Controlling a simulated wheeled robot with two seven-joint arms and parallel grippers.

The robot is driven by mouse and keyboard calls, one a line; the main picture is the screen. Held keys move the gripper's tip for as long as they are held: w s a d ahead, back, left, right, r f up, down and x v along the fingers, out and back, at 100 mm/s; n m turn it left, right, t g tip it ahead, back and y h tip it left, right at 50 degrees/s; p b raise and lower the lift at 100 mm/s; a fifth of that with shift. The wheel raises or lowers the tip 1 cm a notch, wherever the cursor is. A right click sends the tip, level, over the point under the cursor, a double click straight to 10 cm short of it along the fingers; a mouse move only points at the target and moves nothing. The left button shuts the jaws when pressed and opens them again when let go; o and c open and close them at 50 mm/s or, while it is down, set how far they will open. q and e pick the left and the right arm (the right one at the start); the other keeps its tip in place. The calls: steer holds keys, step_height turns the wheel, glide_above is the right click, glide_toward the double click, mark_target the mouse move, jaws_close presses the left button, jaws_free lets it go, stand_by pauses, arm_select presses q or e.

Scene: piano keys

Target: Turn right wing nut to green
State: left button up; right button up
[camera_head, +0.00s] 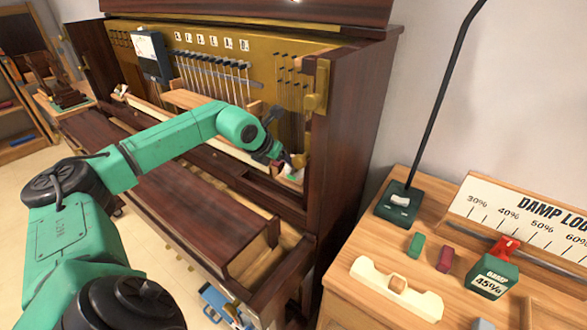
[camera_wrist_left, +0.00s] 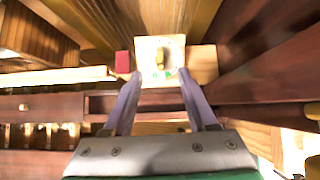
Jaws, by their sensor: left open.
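A brass-coloured wing nut (camera_wrist_left: 160,60) sits on a square cream plate (camera_wrist_left: 147,46) near the top centre of the left wrist view. A small green mark shows on the plate below and right of the nut. My left gripper (camera_wrist_left: 160,78) is open, with its two fingers apart on either side of the plate's lower part and the nut between their lines; contact cannot be told. In the head view my left gripper (camera_head: 290,160) reaches into the right end of the open piano, and the nut is hidden there. My right gripper is in neither view.
A red block (camera_wrist_left: 122,62) is left of the plate. The piano's dark right side wall (camera_head: 350,130) stands close to my left gripper. A wooden bench (camera_head: 345,295) at the right carries a black lamp base (camera_head: 398,202), small blocks and a damp gauge board (camera_head: 525,220).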

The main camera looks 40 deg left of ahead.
arm_select(q)
steer(key=b+v, duration=0.3)
steer(key=v, duration=0.3)
steer(key=shift+s+r, duration=0.25)
stand_by(0.6)
